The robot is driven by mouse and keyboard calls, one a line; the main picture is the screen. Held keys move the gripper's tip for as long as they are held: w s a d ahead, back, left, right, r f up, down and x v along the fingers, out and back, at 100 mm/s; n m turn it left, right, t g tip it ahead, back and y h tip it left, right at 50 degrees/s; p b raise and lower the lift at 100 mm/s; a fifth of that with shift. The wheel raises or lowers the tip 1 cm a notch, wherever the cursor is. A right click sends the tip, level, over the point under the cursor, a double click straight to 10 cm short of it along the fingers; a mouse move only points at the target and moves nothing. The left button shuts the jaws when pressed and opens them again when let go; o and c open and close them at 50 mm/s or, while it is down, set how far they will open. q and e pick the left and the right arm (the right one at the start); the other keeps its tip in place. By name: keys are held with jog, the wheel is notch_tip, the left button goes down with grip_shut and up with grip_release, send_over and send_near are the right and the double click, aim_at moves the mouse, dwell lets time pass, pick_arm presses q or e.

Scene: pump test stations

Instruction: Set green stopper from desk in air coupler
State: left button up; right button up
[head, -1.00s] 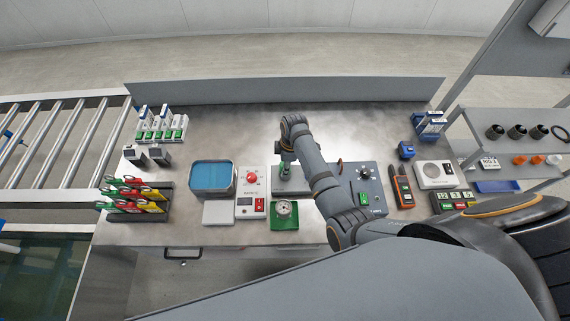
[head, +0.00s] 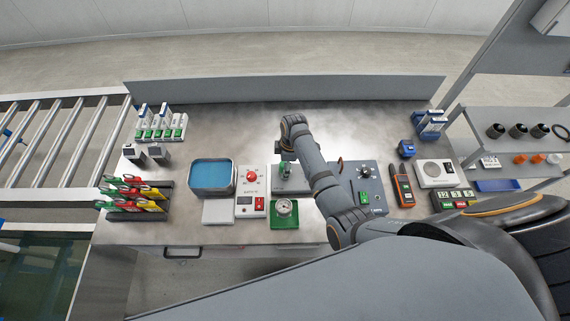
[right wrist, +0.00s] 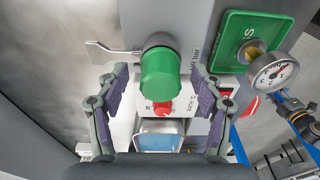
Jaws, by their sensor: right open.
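The green stopper (right wrist: 160,73) is a round green cap, upright in the middle of the right wrist view. It sits at the grey fixture with a metal lever (right wrist: 110,53) beside it; a dark round end shows behind the cap. The air coupler is largely hidden beneath the stopper, so I cannot tell how deep it sits. My right gripper (right wrist: 158,85) is open, with one finger on each side of the stopper and gaps visible. In the head view my right gripper (head: 287,157) is over the grey station plate (head: 298,184). My left gripper is not in view.
A green-based pressure gauge (head: 284,208) and a box with a red knob (head: 251,192) stand close to the station. A blue-lined bin (head: 211,176) is to the left. A dark-faced control box (head: 366,186) is to the right. The desk's back middle is clear.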

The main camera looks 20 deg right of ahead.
jog(key=shift+r, duration=0.1)
notch_tip(320, 180, up, 12)
jog(key=d, duration=0.1)
jog(key=shift+s+d, duration=0.2)
dwell(0.3)
